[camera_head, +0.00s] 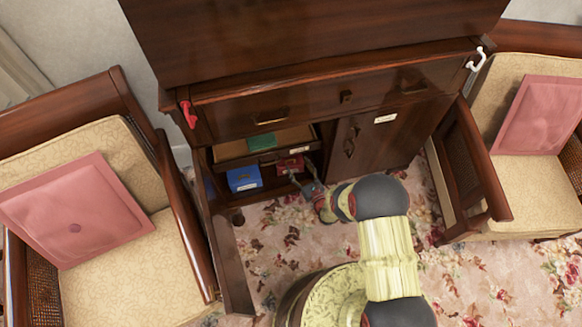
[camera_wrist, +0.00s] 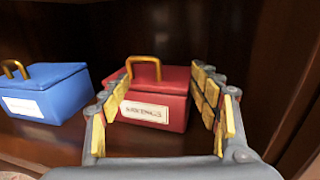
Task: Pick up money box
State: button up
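A red box (camera_wrist: 158,92) with a brass handle and a pale label stands inside the cabinet in the wrist view. In the head view the red box (camera_head: 290,163) is partly hidden by my gripper. A blue box (camera_wrist: 44,92) of similar form, also with a brass handle and label, stands to its left; it also shows in the head view (camera_head: 244,178).
The cabinet's left door (camera_head: 231,262) stands open. A pulled-out drawer (camera_head: 231,152) holding a green object (camera_head: 262,142) is above the boxes. A closed right door (camera_head: 385,137) borders the opening. Armchairs with pink cushions (camera_head: 75,210) flank the cabinet. Dark cabinet walls lie close around.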

grip_shut()
dwell(0.8)
jog(key=c, duration=1.5)
grip_release()
jog(key=o, duration=2.2)
jog(key=shift+s, duration=0.15)
jog(key=shift+a+f+p+v, duration=0.15)
jog(key=shift+p+v, duration=0.6)
jog(key=shift+v, duration=1.15)
jog(key=shift+a+f+p+v, duration=0.15)
jog(key=shift+p+v, duration=0.55)
jog(key=shift+v, duration=1.2)
